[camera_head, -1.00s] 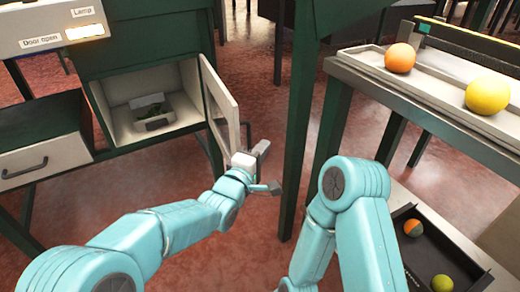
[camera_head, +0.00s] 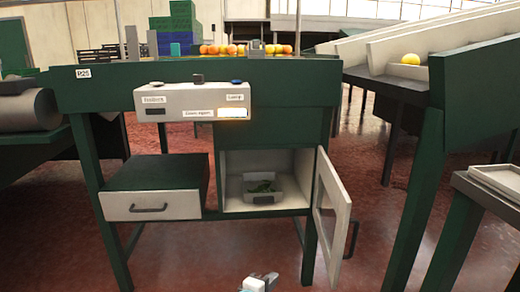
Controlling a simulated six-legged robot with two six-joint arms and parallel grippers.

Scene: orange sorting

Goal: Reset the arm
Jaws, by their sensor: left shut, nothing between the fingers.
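Most of my left arm is out of the picture. My right gripper and right arm are not in view.
A green bench holds a cabinet (camera_head: 228,174) with its door (camera_head: 331,212) swung open to the right. A tray (camera_head: 259,199) with something green lies inside. A yellow fruit (camera_head: 410,59) sits on the right-hand chute.

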